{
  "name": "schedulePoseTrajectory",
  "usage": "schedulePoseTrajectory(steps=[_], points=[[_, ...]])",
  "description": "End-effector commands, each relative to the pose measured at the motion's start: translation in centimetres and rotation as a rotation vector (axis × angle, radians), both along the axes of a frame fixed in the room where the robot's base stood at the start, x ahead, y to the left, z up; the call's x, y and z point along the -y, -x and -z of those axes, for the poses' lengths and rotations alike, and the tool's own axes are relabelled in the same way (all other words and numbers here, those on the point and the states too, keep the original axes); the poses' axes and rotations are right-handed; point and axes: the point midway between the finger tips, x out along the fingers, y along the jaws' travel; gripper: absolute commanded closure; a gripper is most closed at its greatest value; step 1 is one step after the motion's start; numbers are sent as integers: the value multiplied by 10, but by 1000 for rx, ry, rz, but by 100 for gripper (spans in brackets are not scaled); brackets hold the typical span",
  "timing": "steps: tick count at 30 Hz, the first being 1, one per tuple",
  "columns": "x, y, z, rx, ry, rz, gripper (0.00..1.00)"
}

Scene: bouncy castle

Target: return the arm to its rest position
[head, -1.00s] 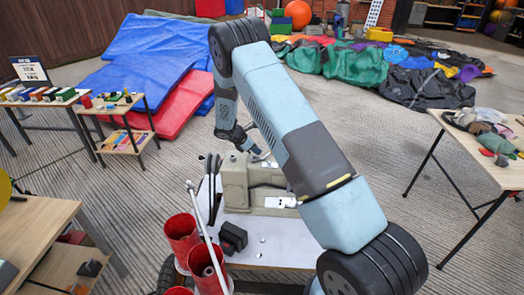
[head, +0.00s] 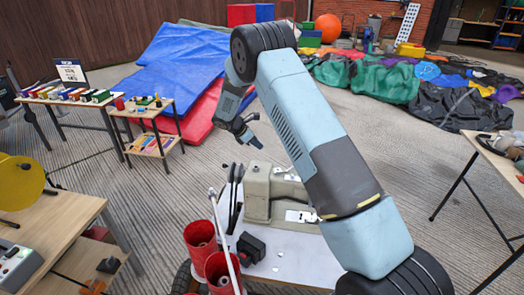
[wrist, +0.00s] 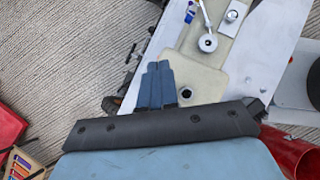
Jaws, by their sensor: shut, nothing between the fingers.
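My arm, pale blue and dark grey, crosses the head view from lower right to upper middle, then bends down. My gripper (head: 248,136) hangs over the floor just beyond the beige sewing machine (head: 268,192) and appears clear of it. In the wrist view my gripper (wrist: 158,82) has its blue fingers together with nothing between them. The beige machine body (wrist: 198,75) shows below and beside the fingers there. My forearm hides part of the machine's right side in the head view.
Wooden tables stand at left (head: 50,232) and right (head: 505,165). Blue mats (head: 150,75) and a heap of coloured fabric (head: 385,80) lie behind. Grey floor between is open.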

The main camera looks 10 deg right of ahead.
Motion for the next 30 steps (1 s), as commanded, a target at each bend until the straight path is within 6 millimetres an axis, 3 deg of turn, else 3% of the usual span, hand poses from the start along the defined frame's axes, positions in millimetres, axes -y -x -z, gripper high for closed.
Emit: schedulePoseTrajectory(steps=[11, 15, 20, 30], points=[[-2, 0, -2, -1, 0, -1, 100], [1, 2, -12, 12, -12, 18, 100], [14, 13, -52, 62, -63, 98, 100], [50, 63, -155, 208, -217, 340, 100]])
